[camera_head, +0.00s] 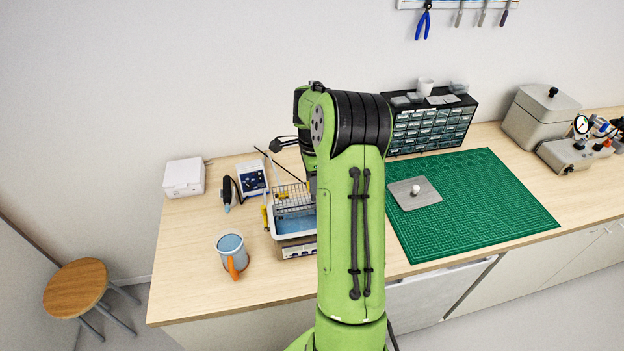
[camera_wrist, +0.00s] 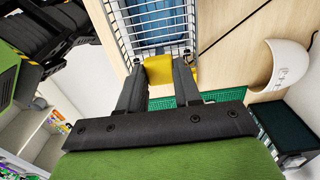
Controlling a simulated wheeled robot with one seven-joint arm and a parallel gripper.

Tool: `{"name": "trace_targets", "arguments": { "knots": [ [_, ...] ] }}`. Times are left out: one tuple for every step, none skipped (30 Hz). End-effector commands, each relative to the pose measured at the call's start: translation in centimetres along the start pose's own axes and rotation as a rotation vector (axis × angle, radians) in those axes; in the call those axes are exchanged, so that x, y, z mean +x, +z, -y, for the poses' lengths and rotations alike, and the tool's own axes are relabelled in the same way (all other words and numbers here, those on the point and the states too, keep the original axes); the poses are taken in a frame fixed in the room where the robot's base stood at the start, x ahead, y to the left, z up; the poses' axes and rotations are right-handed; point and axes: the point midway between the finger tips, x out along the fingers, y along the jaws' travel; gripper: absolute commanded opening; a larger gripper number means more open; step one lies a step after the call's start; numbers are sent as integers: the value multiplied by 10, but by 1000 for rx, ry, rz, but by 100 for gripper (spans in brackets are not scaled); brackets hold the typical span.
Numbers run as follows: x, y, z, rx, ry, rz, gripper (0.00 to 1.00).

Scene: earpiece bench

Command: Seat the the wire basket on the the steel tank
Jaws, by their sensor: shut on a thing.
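The wire basket (camera_head: 293,198) is a grey wire mesh box with yellow parts. In the head view it shows above the back part of the steel tank (camera_head: 297,247), which has blue water inside. My gripper (camera_wrist: 158,72) is shut on the basket's yellow grip (camera_wrist: 158,76) in the wrist view. There the basket's wires (camera_wrist: 114,22) extend away from the fingers, with blue water showing through the mesh. In the head view my green arm hides the gripper and the right side of the tank. I cannot tell whether the basket touches the rim.
A mug (camera_head: 231,254) with an orange handle stands left of the tank. A blue-white device (camera_head: 252,180) and a white box (camera_head: 184,177) are behind. A green mat (camera_head: 480,205) lies right of my arm. The bench's front left is clear.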

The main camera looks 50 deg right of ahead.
Motion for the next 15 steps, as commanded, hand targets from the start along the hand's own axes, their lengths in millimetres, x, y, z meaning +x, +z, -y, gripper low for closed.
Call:
{"name": "trace_targets", "arguments": {
  "knots": [
    [1,0,0,-1,-1,0,3],
    [3,0,0,-1,0,0,3],
    [5,0,0,-1,0,0,3],
    [7,0,0,-1,0,0,3],
    [9,0,0,0,0,0,3],
    [12,0,0,0,0,0,3],
    [15,0,0,0,0,0,3],
    [18,0,0,0,0,0,3],
    [21,0,0,0,-1,0,3],
    [24,0,0,0,-1,0,3],
    [26,0,0,0,-1,0,3],
    [30,0,0,-1,-1,0,3],
    [32,0,0,-1,-1,0,3],
    [35,0,0,-1,-1,0,3],
    [38,0,0,-1,-1,0,3]
  ]
}}
